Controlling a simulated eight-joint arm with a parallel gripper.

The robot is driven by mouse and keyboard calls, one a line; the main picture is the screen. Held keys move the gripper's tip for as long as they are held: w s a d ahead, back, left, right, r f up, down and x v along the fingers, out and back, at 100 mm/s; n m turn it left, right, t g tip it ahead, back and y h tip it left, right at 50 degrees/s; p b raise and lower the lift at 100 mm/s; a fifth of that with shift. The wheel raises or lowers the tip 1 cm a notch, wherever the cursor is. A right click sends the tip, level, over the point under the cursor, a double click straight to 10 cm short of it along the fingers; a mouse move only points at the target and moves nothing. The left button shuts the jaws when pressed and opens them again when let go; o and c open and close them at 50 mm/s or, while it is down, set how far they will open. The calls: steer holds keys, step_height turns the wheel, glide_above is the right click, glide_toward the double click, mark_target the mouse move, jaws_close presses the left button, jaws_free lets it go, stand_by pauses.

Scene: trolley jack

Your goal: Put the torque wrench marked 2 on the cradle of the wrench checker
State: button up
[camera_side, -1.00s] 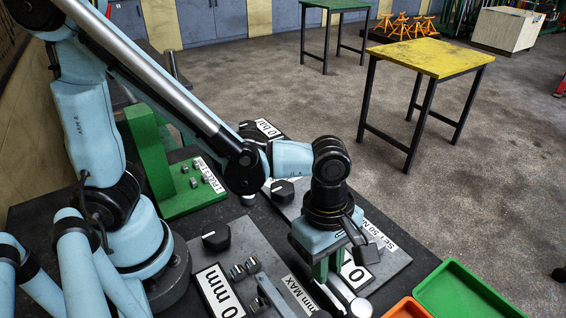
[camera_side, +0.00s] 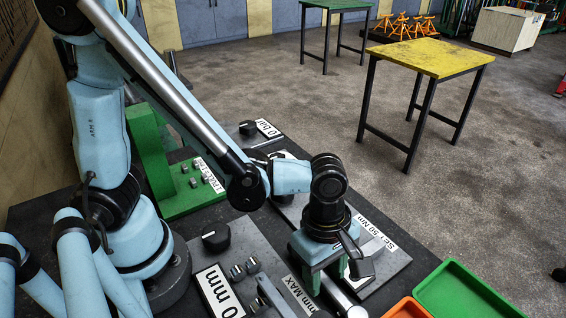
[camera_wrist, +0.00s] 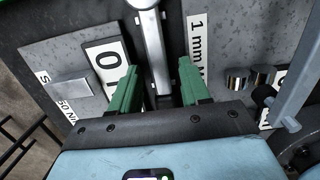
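My gripper (camera_side: 328,282) points down low over the bench at the front right in the side view. In the wrist view its green fingers (camera_wrist: 158,82) stand apart, on either side of a silver bar (camera_wrist: 154,50), which looks like a torque wrench. Gaps show beside the bar, so the gripper looks open around it. The bar's end (camera_side: 355,311) shows below the gripper in the side view. No number on it is readable. A grey plate (camera_side: 392,262) labelled "SET 50 Nm" lies beside the gripper. I cannot tell which part is the checker's cradle.
A grey panel (camera_side: 240,248) with a black knob (camera_side: 215,237) and metal studs lies left of the gripper. A green stand (camera_side: 150,150) is behind it. Green (camera_side: 465,292) and orange (camera_side: 407,309) trays are at the front right. A yellow table (camera_side: 430,58) stands apart behind.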

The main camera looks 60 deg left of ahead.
steer(key=shift+r, duration=0.1)
step_height(320, 180, up, 12)
steer(key=a, duration=0.2)
steer(key=w+a+m+t, duration=0.2)
steer(key=a+m+t, duration=0.1)
steer(key=a+m, duration=0.4)
steer(key=w+a+m+t+y, duration=0.1)
steer(key=a+m+t, duration=0.2)
steer(key=a+m, duration=0.5)
steer(key=shift+w+a+m+t, duration=0.3)
steer(key=shift+w+m, duration=0.05)
steer(key=shift+m, duration=0.35)
steer(key=shift+o, duration=0.5)
steer(key=shift+a+r+m+t, duration=0.1)
steer(key=shift+a+m+t, duration=0.2)
steer(key=shift+a+m, duration=0.45)
steer(key=shift+d, duration=0.15)
